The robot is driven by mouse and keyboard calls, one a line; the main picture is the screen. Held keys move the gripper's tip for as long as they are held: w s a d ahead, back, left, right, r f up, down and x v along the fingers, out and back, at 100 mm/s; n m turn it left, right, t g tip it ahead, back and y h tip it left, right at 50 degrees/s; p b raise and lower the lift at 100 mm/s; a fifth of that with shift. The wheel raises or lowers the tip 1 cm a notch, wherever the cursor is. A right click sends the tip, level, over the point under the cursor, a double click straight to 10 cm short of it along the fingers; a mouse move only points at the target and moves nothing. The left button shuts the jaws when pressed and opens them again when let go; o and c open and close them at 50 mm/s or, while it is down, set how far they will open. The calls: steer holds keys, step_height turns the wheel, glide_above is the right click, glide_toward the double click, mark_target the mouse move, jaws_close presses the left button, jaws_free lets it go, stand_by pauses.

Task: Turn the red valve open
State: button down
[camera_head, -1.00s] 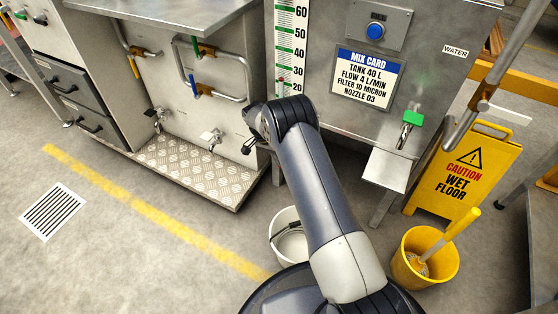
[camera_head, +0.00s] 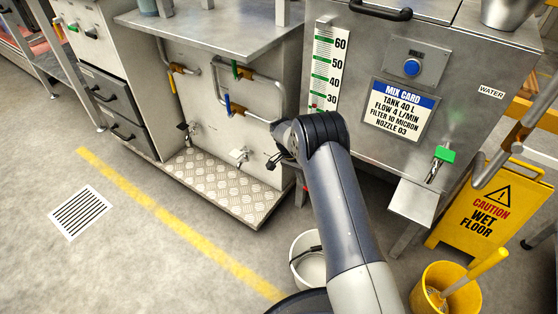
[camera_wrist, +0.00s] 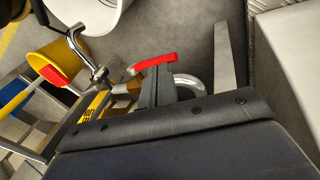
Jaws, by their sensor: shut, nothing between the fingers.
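A red lever handle (camera_wrist: 152,62) on a brass-coloured valve body shows in the wrist view, just beyond my fingers. A bent chrome spout (camera_wrist: 78,48) shows to its left. My gripper (camera_wrist: 154,82) is shut and empty; its dark fingers appear close to the red lever, partly in front of the valve. I cannot tell whether they touch. In the head view my gripper (camera_head: 276,160) is low beside the steel bench, largely hidden by my own wrist. The red valve is not clearly visible there.
A white bucket (camera_head: 301,246) stands beside my arm. A yellow bucket (camera_head: 414,294) and a wet-floor sign (camera_head: 470,222) stand at right. A green-handled tap (camera_head: 444,154) is on the tank. Pipes with blue (camera_head: 228,103) and green handles lie behind. The left floor is clear.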

steer(key=w+a+r+p, duration=0.1)
steer(key=w+a+r, duration=0.3)
steer(key=a, duration=0.3)
steer(key=shift+w+a+p, duration=0.3)
steer(key=shift+a, duration=0.1)
steer(key=b, duration=0.3)
glide_above(303, 188)
step_height(303, 188, down, 4)
steer(key=shift+a+f+b, duration=0.1)
steer(key=shift+f+b, duration=0.55)
steer(key=shift+f, duration=1)
